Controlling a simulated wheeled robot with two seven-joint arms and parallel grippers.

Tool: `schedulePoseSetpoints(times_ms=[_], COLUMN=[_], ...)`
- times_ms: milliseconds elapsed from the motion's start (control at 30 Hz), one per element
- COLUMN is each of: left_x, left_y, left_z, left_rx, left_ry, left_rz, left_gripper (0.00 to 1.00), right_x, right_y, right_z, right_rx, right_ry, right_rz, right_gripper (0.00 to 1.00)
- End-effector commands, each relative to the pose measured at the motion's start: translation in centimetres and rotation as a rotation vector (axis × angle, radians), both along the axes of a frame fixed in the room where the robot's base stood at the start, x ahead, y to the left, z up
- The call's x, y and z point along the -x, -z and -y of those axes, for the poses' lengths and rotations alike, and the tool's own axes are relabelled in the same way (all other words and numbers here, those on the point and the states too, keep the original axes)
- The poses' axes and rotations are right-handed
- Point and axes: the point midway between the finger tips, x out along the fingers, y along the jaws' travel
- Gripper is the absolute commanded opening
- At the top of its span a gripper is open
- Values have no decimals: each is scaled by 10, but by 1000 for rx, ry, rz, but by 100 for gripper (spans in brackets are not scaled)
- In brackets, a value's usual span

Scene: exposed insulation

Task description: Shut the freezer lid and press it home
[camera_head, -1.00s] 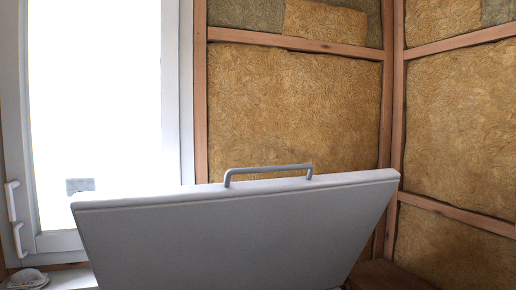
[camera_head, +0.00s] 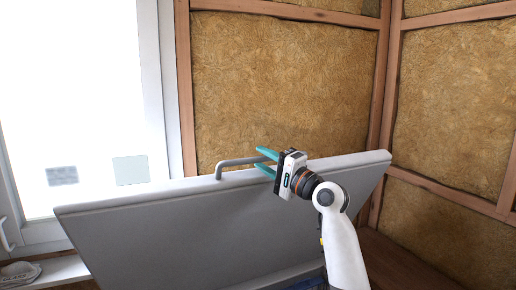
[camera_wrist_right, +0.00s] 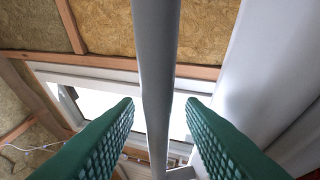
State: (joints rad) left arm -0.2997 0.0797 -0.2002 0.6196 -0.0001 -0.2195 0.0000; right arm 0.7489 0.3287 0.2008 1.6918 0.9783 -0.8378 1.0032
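The freezer lid (camera_head: 170,235) is a large grey-white panel, standing raised and tilted in the head view. A grey bar handle (camera_head: 236,162) sits on its top edge. My right gripper (camera_head: 264,163) is at the right end of this handle, with its teal fingers pointing left. In the right wrist view the fingers (camera_wrist_right: 160,115) are open, one on each side of the handle bar (camera_wrist_right: 156,70), with gaps on both sides. The lid also shows at the right of the wrist view (camera_wrist_right: 265,60). My left gripper is not in view. The freezer body is hidden behind the lid.
A bright window (camera_head: 75,100) with a white frame is at the left, above a sill (camera_head: 50,272) holding a small pale object (camera_head: 20,272). Insulated walls (camera_head: 285,90) with wooden studs stand behind and right. A brown wooden surface (camera_head: 400,262) lies right of the lid.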

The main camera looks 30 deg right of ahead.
Motion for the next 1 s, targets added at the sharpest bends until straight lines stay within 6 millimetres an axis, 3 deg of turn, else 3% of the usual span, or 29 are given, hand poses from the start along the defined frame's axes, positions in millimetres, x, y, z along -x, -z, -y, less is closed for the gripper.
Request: schedulePoseSetpoints(times_ms=[200, 533, 767, 1000], left_x=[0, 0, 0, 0], left_y=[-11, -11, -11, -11], left_z=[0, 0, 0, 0], left_rx=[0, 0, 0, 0], left_ry=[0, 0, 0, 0], left_rz=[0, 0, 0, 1], left_gripper=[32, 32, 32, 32], right_x=[-21, -24, -24, -24], right_y=[-6, -5, -5, -4], right_z=[-7, -9, -8, -8], right_rx=[0, 1, 2, 2], right_ry=[0, 0, 1, 1], right_rz=[0, -1, 0, 0], right_gripper=[36, 36, 0, 0])
